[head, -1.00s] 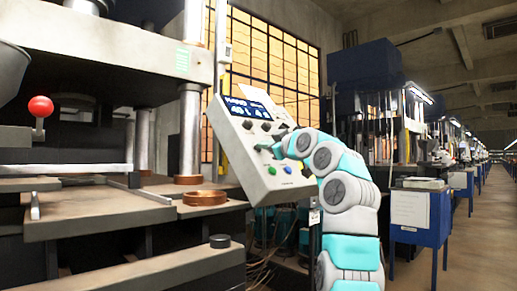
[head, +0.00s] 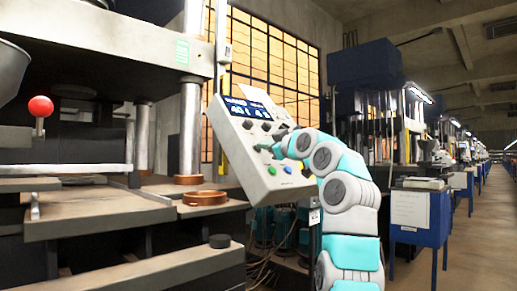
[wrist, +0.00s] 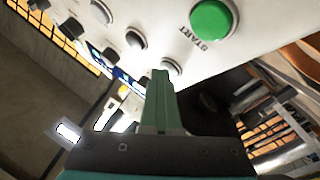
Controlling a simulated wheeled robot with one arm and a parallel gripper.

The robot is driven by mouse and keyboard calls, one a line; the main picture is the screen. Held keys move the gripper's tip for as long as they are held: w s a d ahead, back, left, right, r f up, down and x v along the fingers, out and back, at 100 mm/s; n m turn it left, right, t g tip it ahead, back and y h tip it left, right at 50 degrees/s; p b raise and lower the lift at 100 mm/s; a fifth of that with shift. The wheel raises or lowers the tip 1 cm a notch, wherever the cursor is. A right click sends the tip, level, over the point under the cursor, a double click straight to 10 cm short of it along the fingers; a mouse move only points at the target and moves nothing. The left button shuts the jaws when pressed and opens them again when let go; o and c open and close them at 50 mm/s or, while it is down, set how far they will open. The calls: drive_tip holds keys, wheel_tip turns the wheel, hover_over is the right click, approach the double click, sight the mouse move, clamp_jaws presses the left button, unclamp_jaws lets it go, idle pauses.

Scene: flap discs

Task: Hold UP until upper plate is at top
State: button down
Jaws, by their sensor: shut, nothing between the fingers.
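The press's upper plate (head: 110,38) is the thick beige slab at the upper left of the head view, with a green label on its right end and a steel column below it. The white control box (head: 258,165) has a lit blue display and several buttons. My gripper (head: 264,147) is shut and empty, its tip at a button on the box's face. In the wrist view, the shut green fingers (wrist: 162,76) point at a pale button (wrist: 172,69), beside the green START button (wrist: 212,20). The fingertip seems to touch the pale button; its label is not readable.
A red ball knob (head: 41,106) stands at the left of the press. A blue cabinet (head: 418,225) and an open aisle lie to the right.

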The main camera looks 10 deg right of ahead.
idle(0.3)
drive_tip(key=shift+s+d+r, duration=0.35)
drive_tip(key=shift+s+r, duration=0.2)
drive_tip(key=s+d+r, duration=0.1)
drive_tip(key=s+d+r+p, duration=0.1)
drive_tip(key=s+r, duration=0.1)
drive_tip(key=shift+d+r, duration=0.15)
drive_tip(key=shift+d, duration=0.05)
idle(0.5)
drive_tip(key=shift+s, duration=0.1)
idle(0.3)
